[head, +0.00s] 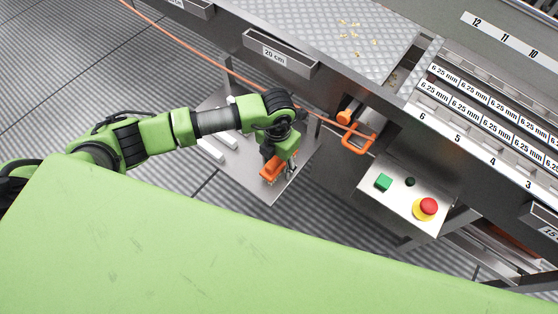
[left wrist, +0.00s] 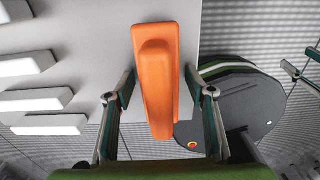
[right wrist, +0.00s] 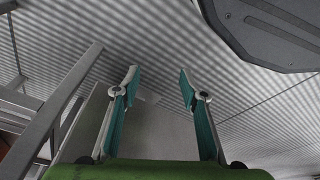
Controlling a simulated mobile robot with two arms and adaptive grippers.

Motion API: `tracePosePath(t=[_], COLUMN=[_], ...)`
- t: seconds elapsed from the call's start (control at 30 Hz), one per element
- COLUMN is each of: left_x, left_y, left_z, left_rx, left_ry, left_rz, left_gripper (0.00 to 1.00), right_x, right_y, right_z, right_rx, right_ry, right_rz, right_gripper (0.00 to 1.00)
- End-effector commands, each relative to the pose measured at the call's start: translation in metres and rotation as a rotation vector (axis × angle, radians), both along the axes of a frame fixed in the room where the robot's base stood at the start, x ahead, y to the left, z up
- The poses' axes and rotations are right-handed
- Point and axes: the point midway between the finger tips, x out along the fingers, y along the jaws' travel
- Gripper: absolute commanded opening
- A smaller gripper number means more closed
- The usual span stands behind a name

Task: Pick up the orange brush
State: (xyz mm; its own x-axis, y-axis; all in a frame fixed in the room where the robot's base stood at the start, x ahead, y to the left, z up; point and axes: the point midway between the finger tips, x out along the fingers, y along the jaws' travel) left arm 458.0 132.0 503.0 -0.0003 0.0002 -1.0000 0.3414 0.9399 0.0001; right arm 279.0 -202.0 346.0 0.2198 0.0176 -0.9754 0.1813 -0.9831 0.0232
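The orange brush (left wrist: 156,85) lies on a grey metal shelf (left wrist: 105,20) in the left wrist view, its handle running up and down the picture. My left gripper (left wrist: 161,88) is open, with one finger on each side of the brush and gaps showing between fingers and brush. In the head view the brush (head: 271,170) shows partly beneath my left gripper (head: 279,171), which hides the rest of it. My right gripper (right wrist: 157,80) is open and empty in the right wrist view, over the floor.
Several white blocks (left wrist: 35,99) lie on the shelf to the left of the brush. A control panel (head: 405,213) with a red emergency button (head: 427,207) stands to the right, below an orange handle (head: 358,139). A metal frame (right wrist: 60,105) is left of my right gripper.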

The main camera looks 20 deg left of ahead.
Motion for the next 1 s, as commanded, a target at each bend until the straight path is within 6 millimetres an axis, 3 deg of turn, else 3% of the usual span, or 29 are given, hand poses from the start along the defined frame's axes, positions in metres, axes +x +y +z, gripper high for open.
tracePosePath(t=[0.03,0.13,0.17,0.47,0.63,0.77,1.0], left_x=[0.000,0.000,0.000,0.000,0.001,0.002,-0.028], left_y=[0.000,0.000,0.000,0.000,0.000,0.000,-0.031], left_z=[0.000,0.000,0.000,0.002,0.012,0.032,0.083], left_rx=[0.000,0.000,0.000,0.000,-0.002,-0.002,-0.005], left_ry=[0.000,0.000,0.000,-0.001,-0.002,-0.005,-0.005], left_rz=[0.000,0.000,0.000,0.000,0.000,-0.002,-0.008], left_gripper=[0.35,0.09,0.07,0.07,0.07,0.07,0.07], right_x=[0.000,0.000,0.000,0.000,0.001,-0.008,-0.024], right_y=[0.000,0.000,0.000,0.000,0.000,-0.001,-0.003], right_z=[0.000,0.000,0.000,0.000,0.000,-0.015,-0.042], right_rx=[0.000,0.000,0.000,0.000,0.001,-0.002,-0.003], right_ry=[0.000,0.000,0.000,0.000,-0.007,0.012,0.029], right_rz=[0.000,0.000,0.000,0.000,0.001,0.002,0.005], right_gripper=[0.39,0.39,0.39,0.39,0.39,0.39,0.39])
